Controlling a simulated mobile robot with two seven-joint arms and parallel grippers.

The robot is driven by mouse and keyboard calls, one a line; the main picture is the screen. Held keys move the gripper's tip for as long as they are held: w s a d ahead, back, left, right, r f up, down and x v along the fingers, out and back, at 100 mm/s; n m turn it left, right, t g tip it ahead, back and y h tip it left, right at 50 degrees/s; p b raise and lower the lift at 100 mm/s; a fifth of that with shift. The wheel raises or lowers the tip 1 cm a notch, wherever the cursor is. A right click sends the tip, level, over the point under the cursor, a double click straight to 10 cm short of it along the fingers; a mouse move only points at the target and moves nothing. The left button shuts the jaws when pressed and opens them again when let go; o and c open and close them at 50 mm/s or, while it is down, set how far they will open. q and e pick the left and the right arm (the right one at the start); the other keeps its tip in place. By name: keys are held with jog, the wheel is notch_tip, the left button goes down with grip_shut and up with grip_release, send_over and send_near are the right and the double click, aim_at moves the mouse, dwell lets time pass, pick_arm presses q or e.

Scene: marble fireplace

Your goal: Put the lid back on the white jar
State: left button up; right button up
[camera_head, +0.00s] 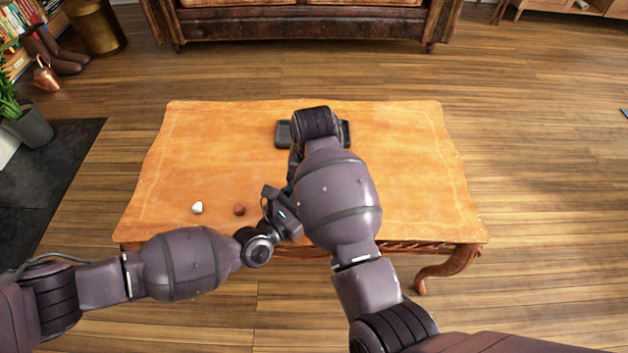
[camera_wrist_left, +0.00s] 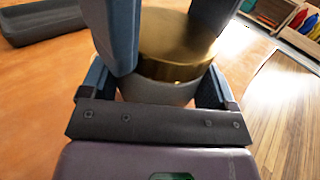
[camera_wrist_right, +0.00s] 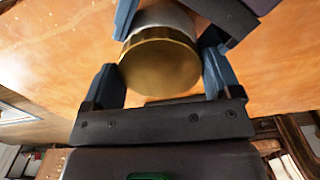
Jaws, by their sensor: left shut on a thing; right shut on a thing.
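The white jar (camera_wrist_left: 160,92) shows in the left wrist view with the gold lid (camera_wrist_left: 178,45) at its top. My left gripper (camera_wrist_left: 155,88) is shut around the jar body. In the right wrist view the round gold lid (camera_wrist_right: 160,68) faces the camera, with the white jar (camera_wrist_right: 168,15) beyond it. My right gripper (camera_wrist_right: 165,60) has its fingers on both sides of the lid and is shut on it. Lid and jar appear lined up and close together; I cannot tell whether the lid is fully seated. In the head view my arms hide both.
The orange wooden table (camera_head: 400,150) has a dark tray (camera_head: 283,134) at the back middle, partly behind my right arm. A small white object (camera_head: 197,207) and a small dark red object (camera_head: 239,210) lie near the front left. The table's left and right sides are clear.

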jog(key=shift+m, duration=0.5)
jog(key=o, duration=0.8)
jog(key=shift+o, duration=0.2)
jog(key=shift+r, duration=2.25)
